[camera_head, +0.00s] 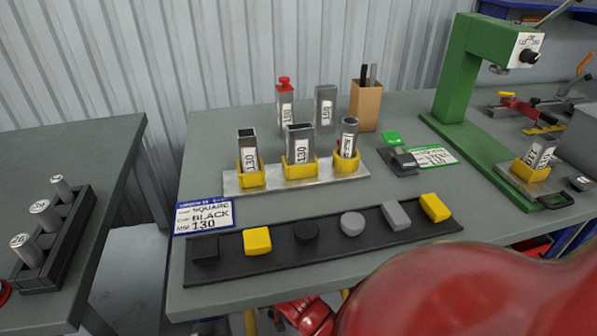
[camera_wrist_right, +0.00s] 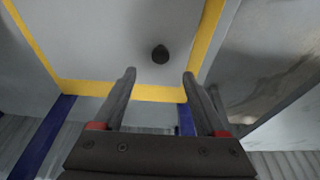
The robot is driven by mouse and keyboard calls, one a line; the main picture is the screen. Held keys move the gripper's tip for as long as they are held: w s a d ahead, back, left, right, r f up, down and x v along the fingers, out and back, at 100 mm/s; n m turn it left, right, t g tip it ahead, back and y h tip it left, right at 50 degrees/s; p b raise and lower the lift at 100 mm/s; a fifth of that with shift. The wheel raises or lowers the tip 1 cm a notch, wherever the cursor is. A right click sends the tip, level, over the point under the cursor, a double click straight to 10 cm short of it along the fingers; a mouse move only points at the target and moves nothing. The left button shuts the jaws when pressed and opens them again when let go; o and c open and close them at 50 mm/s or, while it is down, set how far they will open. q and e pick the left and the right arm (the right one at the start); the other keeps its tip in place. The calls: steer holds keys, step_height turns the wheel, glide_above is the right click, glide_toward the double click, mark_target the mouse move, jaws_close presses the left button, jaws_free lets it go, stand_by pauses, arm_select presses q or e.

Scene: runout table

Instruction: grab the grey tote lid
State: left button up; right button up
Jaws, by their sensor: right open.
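I cannot make out a tote or its lid for sure in either view. Small grey pieces lie in the black strip (camera_head: 278,258) on the table in the head view: a round grey one (camera_head: 352,223) and a squarish grey one (camera_head: 396,215). In the right wrist view my right gripper (camera_wrist_right: 159,74) is open with nothing between its fingers. Beyond the fingertips is a flat grey surface (camera_wrist_right: 95,45) with yellow edge bands and a small dark round thing (camera_wrist_right: 160,54). I cannot tell what that surface is. My left gripper is in neither view.
Yellow holders with metal tubes stand on a plate (camera_head: 337,176) behind the strip. A card (camera_head: 204,216) reads SQUARE, BLACK, 130. A green press (camera_head: 462,80) stands at the right. A second table (camera_head: 95,150) with a black rack (camera_head: 58,243) is at the left, across a gap.

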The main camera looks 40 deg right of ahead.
mark_target(272, 313)
steer(key=shift+b+x, duration=0.5)
steer(key=shift+x, duration=3.15)
steer(key=shift+a, duration=0.1)
jaws_close()
